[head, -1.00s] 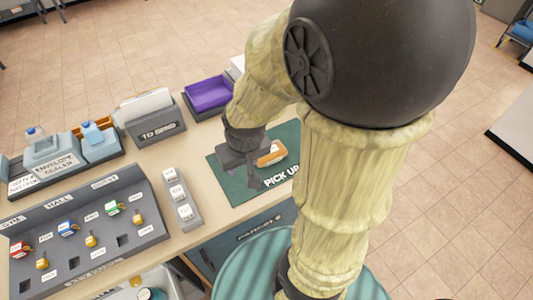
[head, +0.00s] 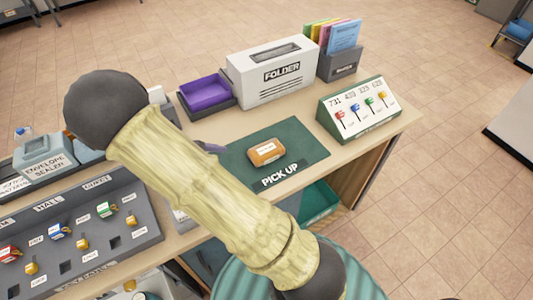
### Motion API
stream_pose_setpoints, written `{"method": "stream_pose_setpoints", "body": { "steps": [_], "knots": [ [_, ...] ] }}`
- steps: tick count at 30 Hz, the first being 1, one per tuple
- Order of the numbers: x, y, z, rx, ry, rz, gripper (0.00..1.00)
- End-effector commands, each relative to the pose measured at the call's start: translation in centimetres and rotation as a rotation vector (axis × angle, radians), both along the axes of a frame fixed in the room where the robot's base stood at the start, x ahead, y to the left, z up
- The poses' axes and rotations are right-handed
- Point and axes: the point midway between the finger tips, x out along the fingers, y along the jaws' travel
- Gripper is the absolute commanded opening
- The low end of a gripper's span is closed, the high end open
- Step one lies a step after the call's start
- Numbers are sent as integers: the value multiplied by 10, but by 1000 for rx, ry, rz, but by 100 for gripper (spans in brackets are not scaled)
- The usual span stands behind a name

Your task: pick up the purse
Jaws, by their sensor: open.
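The purse (head: 267,151) is a small orange-brown item with a white label. It lies on the dark green PICK UP mat (head: 305,150), near its middle, in plain view in the head view. My arm crosses the picture from the lower right to the upper left, to the left of the purse, and hides the mat's left part. My gripper does not show clearly and seems hidden behind the arm. A small greyish-purple piece (head: 212,147) peeks out at the arm's edge; I cannot tell what it is. Nothing visible touches the purse.
Behind the mat stand a purple tray (head: 206,93) and a white FOLDER box (head: 272,72). A sloped key stand (head: 358,108) is at the right end of the desk (head: 330,140). A grey key panel (head: 75,235) and an envelope sealer (head: 46,158) are at left.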

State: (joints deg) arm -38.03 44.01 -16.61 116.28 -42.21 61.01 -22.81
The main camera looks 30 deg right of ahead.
Motion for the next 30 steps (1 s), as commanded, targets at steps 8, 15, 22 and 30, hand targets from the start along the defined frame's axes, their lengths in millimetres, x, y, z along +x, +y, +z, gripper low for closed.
{"method": "stream_pose_setpoints", "body": {
  "steps": [8,15,22,30],
  "knots": [
    [25,16,-2,-199,77,170,87],
    [25,15,-2,-195,77,167,87],
    [25,-4,-9,-194,78,162,87],
    [26,-48,-27,-195,79,162,87]
  ]
}}
